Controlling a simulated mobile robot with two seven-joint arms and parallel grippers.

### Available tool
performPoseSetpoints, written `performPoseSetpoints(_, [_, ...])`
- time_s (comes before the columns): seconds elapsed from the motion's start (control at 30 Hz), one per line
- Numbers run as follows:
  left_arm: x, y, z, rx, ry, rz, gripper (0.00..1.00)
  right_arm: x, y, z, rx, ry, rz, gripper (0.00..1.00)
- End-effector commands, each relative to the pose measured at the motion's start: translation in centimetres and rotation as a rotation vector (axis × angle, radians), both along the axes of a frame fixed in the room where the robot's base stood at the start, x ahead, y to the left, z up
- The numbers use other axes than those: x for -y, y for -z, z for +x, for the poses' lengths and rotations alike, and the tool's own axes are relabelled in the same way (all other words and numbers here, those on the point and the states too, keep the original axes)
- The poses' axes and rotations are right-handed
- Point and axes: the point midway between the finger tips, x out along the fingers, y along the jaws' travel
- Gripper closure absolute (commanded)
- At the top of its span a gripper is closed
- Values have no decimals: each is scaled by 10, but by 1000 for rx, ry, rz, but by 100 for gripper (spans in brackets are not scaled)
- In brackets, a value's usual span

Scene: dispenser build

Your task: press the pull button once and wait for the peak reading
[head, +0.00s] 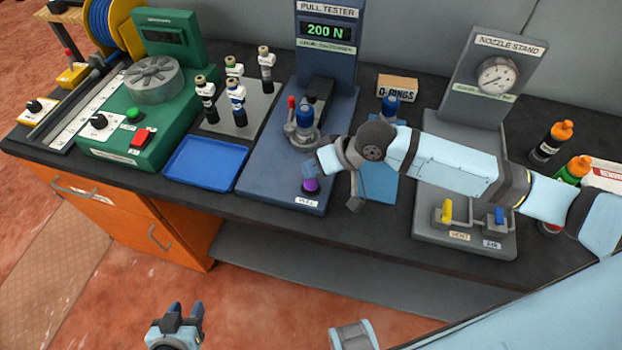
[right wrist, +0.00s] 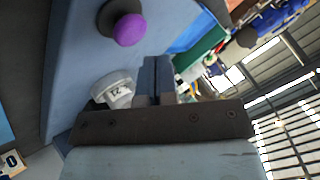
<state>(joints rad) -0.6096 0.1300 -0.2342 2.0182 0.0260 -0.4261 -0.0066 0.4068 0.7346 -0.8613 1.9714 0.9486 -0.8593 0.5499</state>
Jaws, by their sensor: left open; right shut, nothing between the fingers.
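The pull tester (head: 328,50) stands at the back middle of the bench, and its green display (head: 325,30) reads 200 N. A blue-topped piece (head: 304,118) sits in its fixture beside a red-tipped lever. The purple pull button (head: 311,186) is at the front of its blue base, above a small label; it also shows in the right wrist view (right wrist: 129,30). My right gripper (head: 321,160) is shut and empty, just behind and above the button. In the right wrist view its closed fingers (right wrist: 157,66) are apart from the button. My left gripper (head: 186,312) is open and empty, low in front of the bench.
A blue tray (head: 207,163) and a rack of several small bottles (head: 238,95) are left of the tester. A green machine (head: 150,115) is further left. The nozzle stand (head: 488,75) and bottles (head: 551,141) are right, partly behind my right arm.

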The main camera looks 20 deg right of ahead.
Motion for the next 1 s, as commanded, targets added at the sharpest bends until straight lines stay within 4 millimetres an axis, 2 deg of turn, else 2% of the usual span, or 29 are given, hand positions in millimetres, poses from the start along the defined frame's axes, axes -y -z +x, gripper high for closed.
performPoseSetpoints(0.1, [0,-18,0,0,0,0,57,0,-16,0,0,0,0,100])
performPoseSetpoints(0.43, [0,-50,0,2,0,-1,57,0,-44,0,-1,1,0,100])
performPoseSetpoints(1.0, [0,-49,0,1,0,0,57,0,-44,0,0,0,0,100])
